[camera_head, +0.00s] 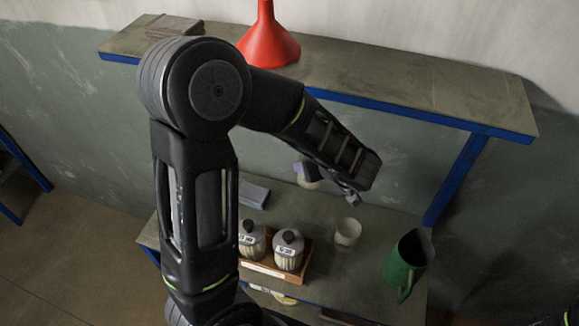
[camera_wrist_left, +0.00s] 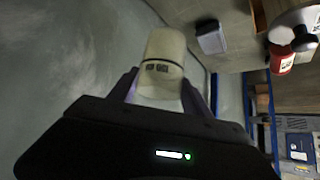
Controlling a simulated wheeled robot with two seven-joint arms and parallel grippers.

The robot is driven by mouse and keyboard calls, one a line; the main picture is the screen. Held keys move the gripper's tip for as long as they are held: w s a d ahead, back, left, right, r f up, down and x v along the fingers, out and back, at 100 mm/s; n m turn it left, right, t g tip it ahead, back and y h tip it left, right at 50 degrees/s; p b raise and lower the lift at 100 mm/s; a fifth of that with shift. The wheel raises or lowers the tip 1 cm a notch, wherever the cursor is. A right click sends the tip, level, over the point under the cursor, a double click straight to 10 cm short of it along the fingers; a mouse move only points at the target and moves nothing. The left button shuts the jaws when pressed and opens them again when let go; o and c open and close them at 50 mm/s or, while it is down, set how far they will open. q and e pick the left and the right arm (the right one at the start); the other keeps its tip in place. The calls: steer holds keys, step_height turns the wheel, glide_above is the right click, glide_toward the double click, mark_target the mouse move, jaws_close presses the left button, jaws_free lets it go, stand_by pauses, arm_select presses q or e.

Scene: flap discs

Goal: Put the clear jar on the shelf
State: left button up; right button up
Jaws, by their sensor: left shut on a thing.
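My left gripper (camera_head: 326,184) reaches in from the left, over the lower table and below the front edge of the shelf. In the wrist view, the left gripper (camera_wrist_left: 160,95) is shut on a pale, see-through jar (camera_wrist_left: 164,68) with a small dark-printed label. In the head view only a small part of the jar (camera_head: 308,177) shows beside the fingers; the hand hides the rest. The shelf (camera_head: 430,88) is a grey-brown board with a blue front edge. My right gripper is not in view.
A red funnel (camera_head: 267,42) and a flat box (camera_head: 174,27) stand on the shelf; its right half is clear. On the lower table (camera_head: 340,275) are a wooden tray (camera_head: 262,270) with two dark-lidded jars (camera_head: 288,251), a pale cup (camera_head: 347,232) and a green jug (camera_head: 405,262).

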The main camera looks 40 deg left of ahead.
arm_select(q)
steer(key=w+d+m+t+h+b, duration=0.4)
steer(key=w+d+m+h+b, duration=0.2)
steer(key=w+d+m, duration=0.3)
steer(key=d+m+h, duration=0.1)
steer(key=d+m, duration=0.1)
steer(key=shift+d+r+m+h, duration=0.15)
steer(key=shift+r+m+h, duration=0.15)
steer(key=shift+h, duration=0.1)
